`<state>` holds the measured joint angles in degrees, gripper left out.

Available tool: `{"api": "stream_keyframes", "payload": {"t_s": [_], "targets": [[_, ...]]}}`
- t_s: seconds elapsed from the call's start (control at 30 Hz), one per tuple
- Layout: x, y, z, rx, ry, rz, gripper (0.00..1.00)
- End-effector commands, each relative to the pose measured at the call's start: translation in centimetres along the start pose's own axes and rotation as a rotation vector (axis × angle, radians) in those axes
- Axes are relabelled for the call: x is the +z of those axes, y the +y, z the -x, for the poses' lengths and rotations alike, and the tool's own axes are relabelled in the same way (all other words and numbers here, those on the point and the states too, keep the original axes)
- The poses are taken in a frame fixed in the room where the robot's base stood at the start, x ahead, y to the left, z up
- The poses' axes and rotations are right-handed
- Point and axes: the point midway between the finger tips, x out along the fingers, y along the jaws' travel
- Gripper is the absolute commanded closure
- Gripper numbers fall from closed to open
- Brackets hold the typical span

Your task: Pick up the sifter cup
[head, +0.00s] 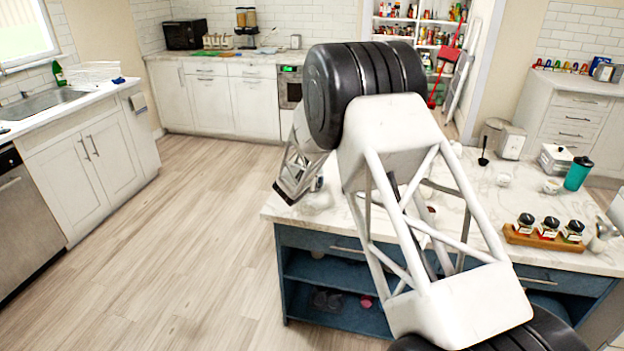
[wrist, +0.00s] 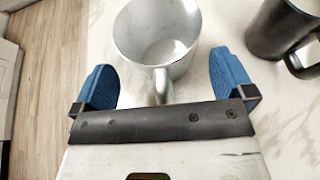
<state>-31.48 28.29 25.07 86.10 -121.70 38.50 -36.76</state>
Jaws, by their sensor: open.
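The sifter cup (wrist: 158,36) is a silver, open-topped metal cup with a handle (wrist: 162,86) facing my wrist. In the wrist view it stands upright on the white marble counter, top centre, and its interior looks empty. My gripper (wrist: 165,80) is open, with one blue fingertip to the left of the handle and one to the right. The fingers look apart from the cup. In the head view my arm covers most of this spot, and I cannot make out the cup clearly.
A dark grey mug (wrist: 279,28) stands close right of the sifter cup. In the head view the marble island (head: 470,205) holds a wooden rack with jars (head: 545,240), a teal bottle (head: 578,173) and canisters (head: 510,141). The wooden floor (head: 180,240) left of it is clear.

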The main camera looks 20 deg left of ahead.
Motion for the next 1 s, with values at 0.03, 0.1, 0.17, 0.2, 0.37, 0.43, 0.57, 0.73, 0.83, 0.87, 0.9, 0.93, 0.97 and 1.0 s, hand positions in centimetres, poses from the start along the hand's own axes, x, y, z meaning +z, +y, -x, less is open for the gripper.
{"api": "stream_keyframes", "payload": {"t_s": [0.03, 0.1, 0.17, 0.2, 0.37, 0.43, 0.57, 0.73, 0.83, 0.87, 0.9, 0.93, 0.97, 1.0], "targets": [[-0.12, -0.03, -0.40, 0.000, 0.001, 0.001, 0.00], [-0.12, -0.02, -0.72, 0.000, 0.001, 0.001, 0.00], [-0.07, -0.01, -0.89, 0.000, 0.001, 0.001, 0.00], [-0.04, -0.01, -0.96, 0.000, 0.000, 0.000, 0.00], [-0.03, -0.01, -0.99, 0.000, 0.000, 0.000, 0.00], [-0.02, -0.01, -0.99, 0.000, 0.000, 0.000, 0.00], [-0.03, -0.01, -0.98, 0.000, 0.001, 0.000, 0.00], [-0.03, -0.02, -0.98, 0.000, 0.001, 0.000, 0.00], [-0.03, -0.01, -0.98, 0.000, 0.001, 0.000, 0.11], [-0.03, -0.01, -0.98, 0.000, 0.001, 0.000, 0.15], [-0.03, -0.01, -0.98, 0.000, 0.001, 0.000, 0.21], [-0.03, -0.01, -0.98, 0.000, 0.001, 0.000, 0.26], [-0.04, -0.01, -0.98, 0.000, 0.001, 0.000, 0.31], [-0.04, -0.01, -0.98, 0.000, 0.001, 0.000, 0.37]]}}
